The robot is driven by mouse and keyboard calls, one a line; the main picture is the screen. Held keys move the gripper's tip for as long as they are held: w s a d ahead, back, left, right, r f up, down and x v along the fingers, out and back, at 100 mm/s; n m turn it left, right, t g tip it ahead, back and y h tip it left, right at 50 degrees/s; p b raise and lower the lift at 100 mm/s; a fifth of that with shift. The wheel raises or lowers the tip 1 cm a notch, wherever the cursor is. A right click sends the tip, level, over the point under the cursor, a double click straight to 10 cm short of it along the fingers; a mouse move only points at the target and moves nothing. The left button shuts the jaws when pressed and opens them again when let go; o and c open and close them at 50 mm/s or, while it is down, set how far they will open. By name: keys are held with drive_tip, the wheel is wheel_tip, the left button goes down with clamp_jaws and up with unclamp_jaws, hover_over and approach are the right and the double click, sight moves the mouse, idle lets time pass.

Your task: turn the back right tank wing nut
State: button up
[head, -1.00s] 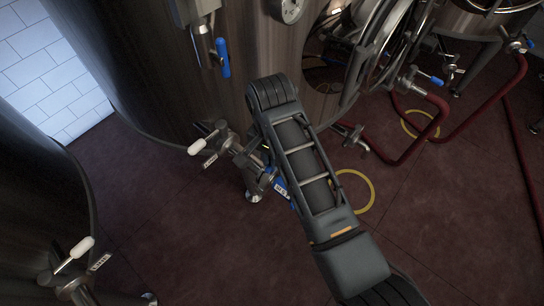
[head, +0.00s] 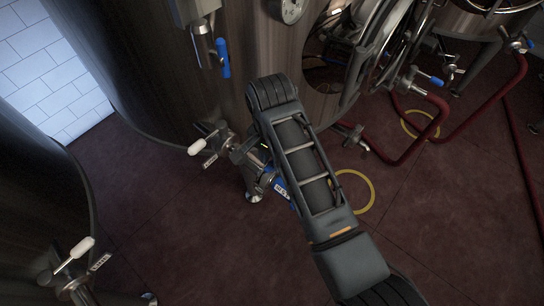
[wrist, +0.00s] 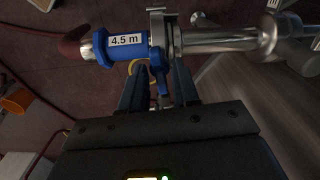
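In the wrist view a steel clamp (wrist: 157,35) joins a blue hose end (wrist: 125,46) labelled 4.5 m to a steel outlet pipe (wrist: 220,40). A dark wing nut (wrist: 161,82) hangs below the clamp. My gripper (wrist: 160,86) is around it, one finger on each side; the fingers stand apart, and I cannot make out contact with the nut. In the head view the blue hose end (head: 281,189) and outlet valve (head: 245,160) show beside my arm at the foot of the large tank (head: 180,90); the wing nut and fingertips are hidden there.
A white-handled valve (head: 75,258) belongs to another tank at the left. Red hoses (head: 408,152) and yellow rings (head: 371,190) lie on the floor at the right. An orange object (wrist: 17,101) shows at the wrist view's left. Floor at lower centre is clear.

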drive_tip(key=shift+o, duration=0.5)
wheel_tip(320, 180, up, 8)
drive_tip(key=shift+f, duration=0.15)
drive_tip(key=shift+s, duration=0.15)
idle(0.4)
